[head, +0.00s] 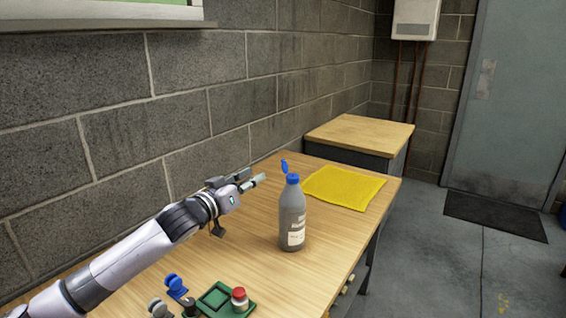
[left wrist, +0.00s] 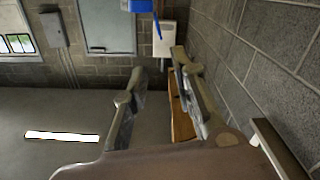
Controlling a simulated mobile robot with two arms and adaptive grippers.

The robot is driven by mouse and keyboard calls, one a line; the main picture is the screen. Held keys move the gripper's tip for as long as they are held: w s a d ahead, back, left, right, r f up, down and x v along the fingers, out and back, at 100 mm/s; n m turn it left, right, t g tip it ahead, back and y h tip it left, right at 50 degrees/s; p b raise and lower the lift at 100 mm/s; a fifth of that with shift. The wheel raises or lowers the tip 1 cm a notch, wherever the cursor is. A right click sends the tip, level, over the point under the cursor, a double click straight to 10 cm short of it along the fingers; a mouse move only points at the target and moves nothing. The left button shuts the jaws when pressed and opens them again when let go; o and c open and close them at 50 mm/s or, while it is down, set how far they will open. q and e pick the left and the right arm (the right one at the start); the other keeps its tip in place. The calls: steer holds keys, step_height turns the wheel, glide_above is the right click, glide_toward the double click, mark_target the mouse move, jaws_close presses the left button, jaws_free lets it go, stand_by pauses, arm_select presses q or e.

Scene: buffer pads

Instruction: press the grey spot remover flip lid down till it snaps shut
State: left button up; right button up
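The grey spot remover bottle (head: 292,219) stands upright on the wooden table (head: 335,235) in the head view. Its blue cap (head: 292,180) has a small blue flip lid (head: 284,166) standing up, open, at its left side. My left gripper (head: 260,181) is just left of the cap, at about its height in the picture, and apart from it. In the left wrist view, which is upside down, the left gripper's fingers (left wrist: 158,68) are spread with nothing between them. Blue cap parts (left wrist: 138,5) show at the top edge there, with the thin lid (left wrist: 157,26) beside them. My right gripper is not in view.
A yellow cloth (head: 345,187) lies behind the bottle. At the near edge are a green tray (head: 212,297), a red-capped jar (head: 239,300), a blue knobbed piece (head: 175,286) and a grey one (head: 158,308). A block wall (head: 160,130) runs along the left.

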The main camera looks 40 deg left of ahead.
mark_target(282, 161)
arm_select(q)
steer(key=shift+w+a+f+p, duration=0.1)
steer(key=shift+w+a+p, duration=0.25)
steer(key=shift+w, duration=2.1)
steer(key=shift+w+a+r+p, duration=0.1)
steer(key=shift+w+a+p, duration=0.2)
steer(key=shift+w, duration=2.15)
steer(key=shift+w+a+f+p, duration=0.15)
steer(key=shift+w+p, duration=0.25)
steer(key=shift+w, duration=2.05)
jaws_close()
